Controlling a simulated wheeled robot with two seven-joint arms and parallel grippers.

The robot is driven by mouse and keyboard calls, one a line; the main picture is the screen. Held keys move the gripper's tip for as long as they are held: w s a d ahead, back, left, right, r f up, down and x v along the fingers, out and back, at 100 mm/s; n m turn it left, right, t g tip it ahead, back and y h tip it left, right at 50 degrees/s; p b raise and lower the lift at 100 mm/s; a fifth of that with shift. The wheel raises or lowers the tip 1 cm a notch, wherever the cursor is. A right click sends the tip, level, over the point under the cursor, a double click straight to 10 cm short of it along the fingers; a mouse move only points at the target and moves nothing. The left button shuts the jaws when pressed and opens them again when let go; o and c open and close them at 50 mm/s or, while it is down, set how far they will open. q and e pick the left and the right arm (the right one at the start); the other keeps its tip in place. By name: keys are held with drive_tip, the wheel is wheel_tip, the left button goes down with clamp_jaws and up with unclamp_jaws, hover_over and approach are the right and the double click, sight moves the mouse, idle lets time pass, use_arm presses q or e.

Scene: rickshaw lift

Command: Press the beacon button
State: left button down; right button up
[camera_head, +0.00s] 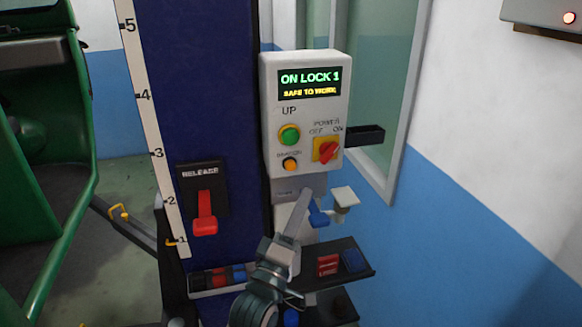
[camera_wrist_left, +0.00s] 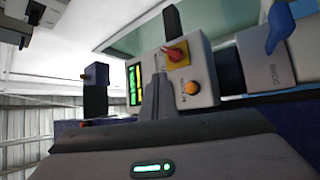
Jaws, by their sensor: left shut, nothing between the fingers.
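The grey control box (camera_head: 306,135) is on the blue lift post. Its orange beacon button (camera_head: 289,164) is at the lower left of the face, under a small label. The button also shows in the left wrist view (camera_wrist_left: 192,88). My left gripper (camera_head: 304,196) is shut and empty, pointing up just below the box. In the left wrist view its fingers (camera_wrist_left: 158,88) stand up beside the orange button in the picture. I cannot tell the exact gap, but the button is uncovered in both views. My right gripper is not in view.
A green UP button (camera_head: 289,135) and a red power switch (camera_head: 327,150) share the box face. The lit display (camera_head: 309,84) reads "ON LOCK 1". A red release lever (camera_head: 205,212) is at left. A blue valve handle (camera_head: 319,215) and tool shelf (camera_head: 330,280) are close by.

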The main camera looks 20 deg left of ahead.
use_arm(q)
drive_tip(key=shift+w, duration=0.1)
drive_tip(key=w+a+b, duration=0.1)
drive_tip(key=w+a, duration=0.4)
drive_tip(key=w, duration=0.2)
drive_tip(key=shift+b, duration=0.35)
drive_tip(key=shift+w+a, duration=0.45)
drive_tip(key=shift+w, duration=0.35)
idle(3.0)
drive_tip(key=shift+s+d, duration=0.1)
drive_tip(key=shift+s+d+p, duration=0.4)
drive_tip(key=shift+s+p, duration=0.05)
drive_tip(key=shift+s, duration=0.2)
drive_tip(key=shift+s, duration=0.1)
idle(0.4)
drive_tip(key=shift+s+d+p, duration=0.45)
drive_tip(key=shift+s+d, duration=0.25)
drive_tip(key=shift+s, duration=0.3)
drive_tip(key=shift+s+d+p, duration=0.4)
drive_tip(key=shift+s+d, duration=0.3)
drive_tip(key=shift+s, duration=0.3)
